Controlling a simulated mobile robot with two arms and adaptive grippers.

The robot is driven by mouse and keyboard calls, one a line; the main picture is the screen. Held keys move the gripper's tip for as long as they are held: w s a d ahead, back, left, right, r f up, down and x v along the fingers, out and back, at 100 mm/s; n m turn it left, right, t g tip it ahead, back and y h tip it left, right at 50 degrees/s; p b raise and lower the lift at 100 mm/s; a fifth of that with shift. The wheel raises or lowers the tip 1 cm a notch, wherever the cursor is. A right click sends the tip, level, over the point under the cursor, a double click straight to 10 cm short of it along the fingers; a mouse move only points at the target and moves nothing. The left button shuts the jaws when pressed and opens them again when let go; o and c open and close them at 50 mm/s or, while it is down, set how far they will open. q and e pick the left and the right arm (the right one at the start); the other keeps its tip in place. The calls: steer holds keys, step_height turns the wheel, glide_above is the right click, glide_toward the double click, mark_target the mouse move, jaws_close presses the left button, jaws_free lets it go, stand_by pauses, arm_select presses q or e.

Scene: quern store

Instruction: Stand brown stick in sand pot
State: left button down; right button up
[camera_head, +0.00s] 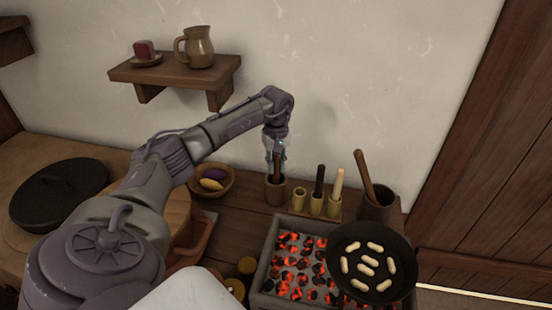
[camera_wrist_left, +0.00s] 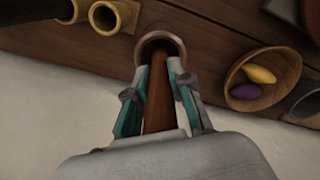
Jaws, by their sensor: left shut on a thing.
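My left gripper (camera_head: 277,158) is shut on the brown stick (camera_head: 277,167) and points down over a small round brown pot (camera_head: 275,191). The stick is about upright, and its lower end reaches into the pot's mouth. In the left wrist view the stick (camera_wrist_left: 158,105) runs between the two fingers (camera_wrist_left: 158,95) into the round opening, whose rim (camera_wrist_left: 178,43) shows around its end. I cannot tell how deep the stick sits, and the sand is hard to make out. My right gripper is out of view.
Beside the pot stands a rack of yellow tubes (camera_head: 300,200); two hold a dark stick (camera_head: 319,180) and a pale stick (camera_head: 337,182). A bowl (camera_head: 223,190) is left of the pot. In front are glowing coals (camera_head: 300,265) and a pan (camera_head: 355,238) with several pale pieces.

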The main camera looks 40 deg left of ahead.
arm_select(q)
steer(key=c, duration=1)
jaws_free()
steer(key=shift+o, duration=0.2)
